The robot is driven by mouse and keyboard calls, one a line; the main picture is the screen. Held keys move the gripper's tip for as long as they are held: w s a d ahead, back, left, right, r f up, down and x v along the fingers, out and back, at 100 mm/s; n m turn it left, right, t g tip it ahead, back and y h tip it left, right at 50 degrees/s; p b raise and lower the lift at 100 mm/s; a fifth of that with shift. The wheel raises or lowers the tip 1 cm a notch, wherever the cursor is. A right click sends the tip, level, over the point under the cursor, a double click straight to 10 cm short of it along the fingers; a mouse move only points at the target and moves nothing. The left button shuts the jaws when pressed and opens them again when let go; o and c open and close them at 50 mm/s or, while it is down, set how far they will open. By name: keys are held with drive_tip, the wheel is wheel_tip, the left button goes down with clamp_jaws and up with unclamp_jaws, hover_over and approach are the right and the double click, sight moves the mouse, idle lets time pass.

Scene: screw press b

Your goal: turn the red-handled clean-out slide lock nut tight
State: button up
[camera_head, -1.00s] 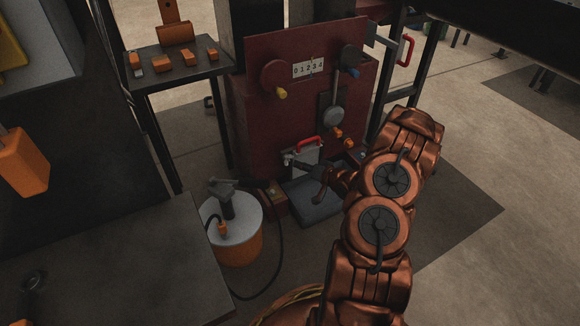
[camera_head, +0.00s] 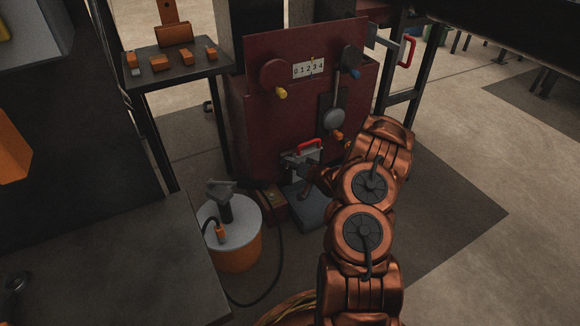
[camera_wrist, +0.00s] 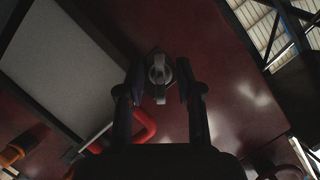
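The clean-out slide is a grey plate (camera_head: 312,158) with a red handle (camera_head: 311,146), low on the front of the dark red press. In the wrist view the plate (camera_wrist: 60,60) fills the upper left and the red handle (camera_wrist: 147,124) shows partly behind my left finger. The lock nut (camera_wrist: 158,76) is a small grey winged nut on the red panel beside the plate. My gripper (camera_wrist: 160,88) is open, with one finger on each side of the nut and narrow gaps visible. In the head view my gripper (camera_head: 298,164) is small and dark in front of the slide, and the nut cannot be made out.
A grey tray (camera_head: 309,208) lies on the floor below the slide. A drum (camera_head: 238,250) with a tool on its lid stands to its left. Knobs and a lever (camera_head: 335,117) are on the press above. A dark side table (camera_head: 180,70) holds orange parts.

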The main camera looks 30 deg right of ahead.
clamp_jaws()
idle(0.3)
